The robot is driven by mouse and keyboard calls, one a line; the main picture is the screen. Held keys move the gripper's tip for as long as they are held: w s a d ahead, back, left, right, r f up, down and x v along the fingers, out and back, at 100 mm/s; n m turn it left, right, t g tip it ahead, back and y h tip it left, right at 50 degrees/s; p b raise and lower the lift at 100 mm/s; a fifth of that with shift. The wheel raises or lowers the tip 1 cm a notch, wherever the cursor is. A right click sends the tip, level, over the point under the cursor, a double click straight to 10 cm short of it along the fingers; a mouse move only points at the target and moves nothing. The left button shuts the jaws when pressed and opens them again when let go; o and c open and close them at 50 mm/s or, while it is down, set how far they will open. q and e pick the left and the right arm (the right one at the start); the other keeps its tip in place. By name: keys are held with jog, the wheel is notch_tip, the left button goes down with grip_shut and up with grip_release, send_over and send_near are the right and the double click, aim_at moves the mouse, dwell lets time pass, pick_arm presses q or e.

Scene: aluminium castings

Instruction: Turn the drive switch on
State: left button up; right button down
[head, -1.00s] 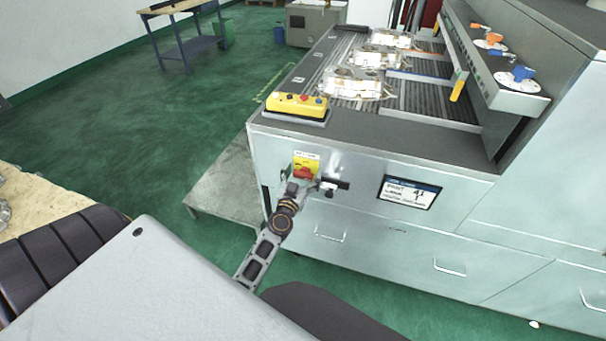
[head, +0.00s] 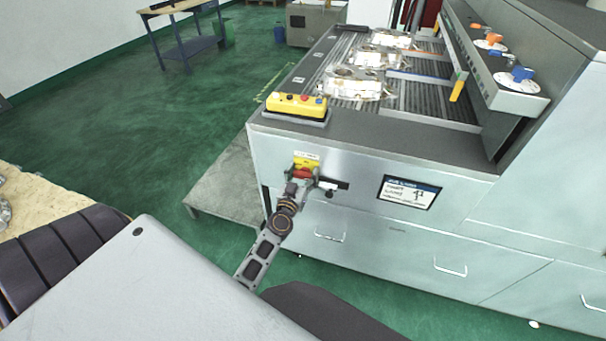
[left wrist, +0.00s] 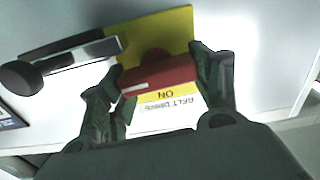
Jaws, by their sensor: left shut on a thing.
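The drive switch is a red rotary handle (head: 303,173) on a yellow plate (head: 306,163) on the machine's front panel, left side. In the left wrist view the red handle (left wrist: 158,75) lies nearly level, slightly tilted, with a white mark at its left end. My left gripper (head: 303,176) has one finger at each end of the handle and is shut on it. The yellow plate (left wrist: 180,25) and an upside-down label (left wrist: 172,108) reading "BELT DRIVE" and "ON" show around it. The fingers partly hide the plate. My right gripper is not in view.
A black-and-silver lever or latch (left wrist: 70,58) sits close beside the switch. A small display (head: 409,192) is right of it on the panel. A yellow button box (head: 297,105) stands on the machine top above, with castings (head: 352,85) behind on the conveyor.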

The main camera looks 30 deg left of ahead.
pick_arm(q)
jog(key=shift+n, duration=0.4)
jog(key=shift+a+n+p, duration=0.2)
jog(key=shift+n+p, duration=0.3)
jog(key=shift+n, duration=1.3)
jog(key=n, duration=0.4)
jog(key=shift+a+f, duration=0.1)
jog(key=n, duration=0.4)
jog(key=shift+a+f+n, duration=0.1)
jog(key=shift+f+n, duration=0.05)
jog(key=shift+n, duration=0.15)
jog(key=shift+s+f+n+b, duration=0.15)
jog(key=shift+n+b, duration=0.3)
jog(key=shift+n, duration=1.65)
jog(key=o, duration=1)
